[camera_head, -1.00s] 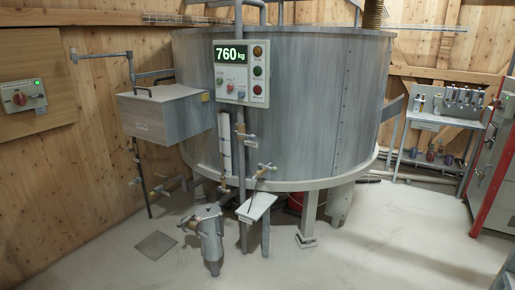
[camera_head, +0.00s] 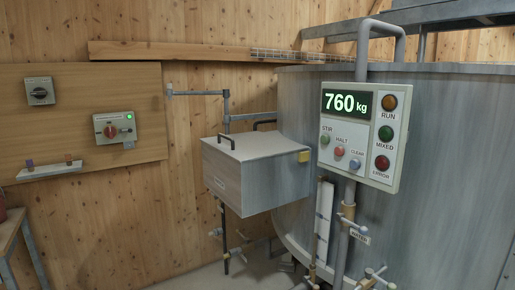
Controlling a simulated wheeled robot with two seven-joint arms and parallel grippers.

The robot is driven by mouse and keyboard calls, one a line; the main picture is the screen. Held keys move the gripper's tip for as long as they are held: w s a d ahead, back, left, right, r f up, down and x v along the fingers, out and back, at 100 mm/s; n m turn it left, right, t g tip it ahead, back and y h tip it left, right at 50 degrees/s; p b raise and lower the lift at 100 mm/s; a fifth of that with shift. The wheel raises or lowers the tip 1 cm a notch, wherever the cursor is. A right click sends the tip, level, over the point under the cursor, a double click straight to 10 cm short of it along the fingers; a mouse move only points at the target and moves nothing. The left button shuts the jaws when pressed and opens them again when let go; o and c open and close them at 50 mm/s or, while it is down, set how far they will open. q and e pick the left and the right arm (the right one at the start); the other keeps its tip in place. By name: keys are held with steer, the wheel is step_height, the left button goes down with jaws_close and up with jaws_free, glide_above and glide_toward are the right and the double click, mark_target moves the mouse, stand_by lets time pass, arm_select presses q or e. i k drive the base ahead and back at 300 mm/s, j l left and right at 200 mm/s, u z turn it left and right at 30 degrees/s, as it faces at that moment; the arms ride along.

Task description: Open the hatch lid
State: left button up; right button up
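The hatch box (camera_head: 236,182) is a grey box on the left side of the large mixer tank. Its flat hatch lid (camera_head: 260,145) looks closed on top. A dark handle (camera_head: 227,140) stands at the lid's front left edge, and another dark bar (camera_head: 264,124) shows at the back. Neither of my grippers is in view.
The grey mixer tank (camera_head: 440,205) fills the right side. A control panel (camera_head: 361,134) reading 760 kg stands right of the box. Pipes and valves (camera_head: 345,235) are below it. A wall board (camera_head: 85,120) with switches is at left. Floor shows below the box.

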mark_target(244, 146)
steer(key=i+z, duration=0.2)
steer(key=z, duration=0.25)
steer(key=i+j+z, duration=0.1)
steer(key=j+z, duration=0.3)
steer(key=j, duration=0.25)
steer(key=j+z, duration=0.45)
steer(key=j, duration=0.15)
steer(key=k+j+z, duration=0.1)
steer(key=j+z, duration=0.3)
steer(key=j, duration=0.25)
